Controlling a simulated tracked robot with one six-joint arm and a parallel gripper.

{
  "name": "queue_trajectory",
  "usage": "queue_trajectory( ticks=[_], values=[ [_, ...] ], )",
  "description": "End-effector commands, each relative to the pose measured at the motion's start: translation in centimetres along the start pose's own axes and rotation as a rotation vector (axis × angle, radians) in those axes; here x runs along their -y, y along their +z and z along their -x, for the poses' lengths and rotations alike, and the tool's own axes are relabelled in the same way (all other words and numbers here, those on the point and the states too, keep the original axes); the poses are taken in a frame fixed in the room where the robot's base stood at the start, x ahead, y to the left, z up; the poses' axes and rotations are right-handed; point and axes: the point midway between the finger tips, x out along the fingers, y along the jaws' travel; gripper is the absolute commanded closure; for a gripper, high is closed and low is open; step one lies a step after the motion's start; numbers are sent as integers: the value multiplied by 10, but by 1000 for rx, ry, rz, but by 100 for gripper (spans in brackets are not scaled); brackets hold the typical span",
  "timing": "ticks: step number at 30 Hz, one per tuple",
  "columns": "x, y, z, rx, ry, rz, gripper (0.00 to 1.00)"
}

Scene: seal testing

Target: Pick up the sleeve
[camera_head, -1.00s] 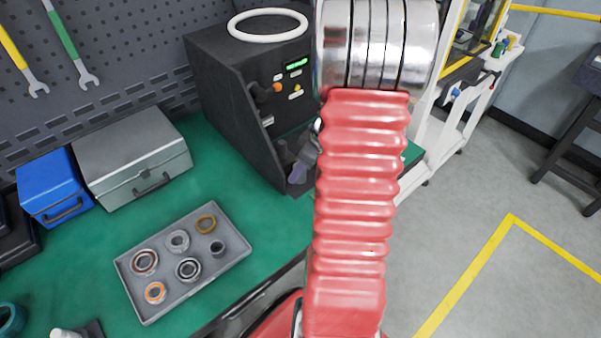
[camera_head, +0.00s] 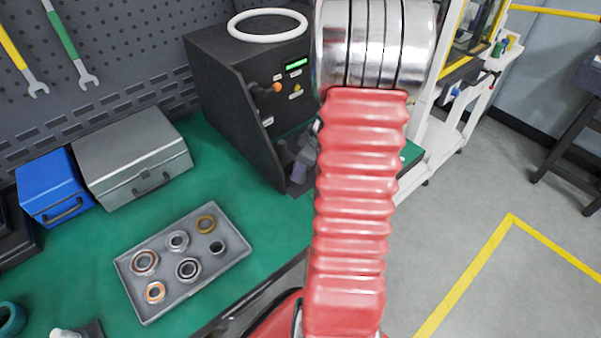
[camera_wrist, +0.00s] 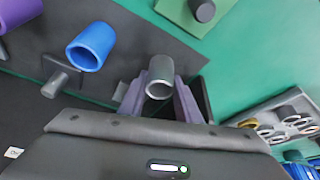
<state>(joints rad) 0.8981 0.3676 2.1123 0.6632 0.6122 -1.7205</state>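A grey metallic sleeve (camera_wrist: 160,74) sits between the two purple fingers of my gripper (camera_wrist: 161,84) in the wrist view, its open end towards the camera. The fingers lie against both its sides with no clear gap. In the head view my gripper (camera_head: 302,162) is small and partly hidden behind my red arm, by the side of the dark machine; the sleeve cannot be made out there. A blue sleeve (camera_wrist: 91,46) and a purple sleeve (camera_wrist: 18,12), cut by the frame edge, are to the left in the wrist view.
A dark machine (camera_head: 225,95) with a green display stands on the green bench (camera_head: 90,265). A grey tray (camera_head: 240,252) with several rings lies in front. Blue (camera_head: 50,190) and grey (camera_head: 130,155) toolboxes stand at the left. A peg (camera_wrist: 203,10) on a green block is near my gripper.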

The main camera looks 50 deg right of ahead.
Motion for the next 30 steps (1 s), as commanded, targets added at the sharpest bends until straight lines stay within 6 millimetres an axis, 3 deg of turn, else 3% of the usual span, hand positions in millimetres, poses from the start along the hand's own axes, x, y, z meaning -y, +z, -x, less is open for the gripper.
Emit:
queue_trajectory(
  ticks=[10,22,30],
  values=[
    [0,0,0,0,0,0,98],
    [-1,-4,8,-2,3,2,98],
    [-1,-19,44,-3,5,3,98]
  ],
)
